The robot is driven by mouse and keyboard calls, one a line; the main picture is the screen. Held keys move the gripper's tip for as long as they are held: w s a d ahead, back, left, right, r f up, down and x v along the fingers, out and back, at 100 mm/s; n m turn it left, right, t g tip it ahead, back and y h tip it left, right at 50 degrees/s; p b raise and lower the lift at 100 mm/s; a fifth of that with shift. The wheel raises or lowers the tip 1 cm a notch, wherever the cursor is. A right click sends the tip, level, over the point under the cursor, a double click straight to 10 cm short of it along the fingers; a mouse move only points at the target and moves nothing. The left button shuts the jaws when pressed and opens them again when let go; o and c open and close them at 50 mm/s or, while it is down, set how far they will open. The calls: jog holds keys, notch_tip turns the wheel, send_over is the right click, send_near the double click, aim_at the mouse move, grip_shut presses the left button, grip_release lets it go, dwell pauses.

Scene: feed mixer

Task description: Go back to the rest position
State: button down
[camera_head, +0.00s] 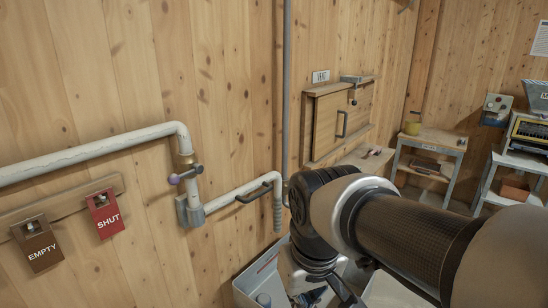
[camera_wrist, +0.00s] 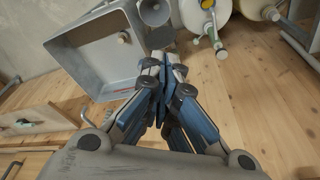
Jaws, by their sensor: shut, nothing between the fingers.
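My gripper (camera_wrist: 163,72) shows in the wrist view with its fingers together and nothing between them. It hangs over the wooden floor, near a grey square bin (camera_wrist: 65,58) on the left of that view. In the head view my arm reaches in from the lower right, and my gripper is at the bottom, largely hidden by the arm and cut off by the picture edge.
A white pipe (camera_head: 90,155) with a purple-knobbed valve (camera_head: 185,175) runs along the wooden wall. Signs "EMPTY" (camera_head: 40,245) and "SHUT" (camera_head: 106,215) hang at left. A "VENT" hatch (camera_head: 335,125) and side tables (camera_head: 430,140) stand beyond my arm. Pale round containers (camera_wrist: 205,15) stand near my gripper.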

jog(key=s+d+f+m+t, duration=0.1)
jog(key=s+d+m+t, duration=0.1)
jog(key=s+d, duration=0.7)
jog(key=s+m, duration=0.1)
jog(key=s, duration=0.2)
jog(key=shift+s+d+f+m+h, duration=0.25)
jog(key=shift+s+f+m+h, duration=0.05)
jog(key=shift+s+m, duration=0.1)
jog(key=shift+w, duration=0.1)
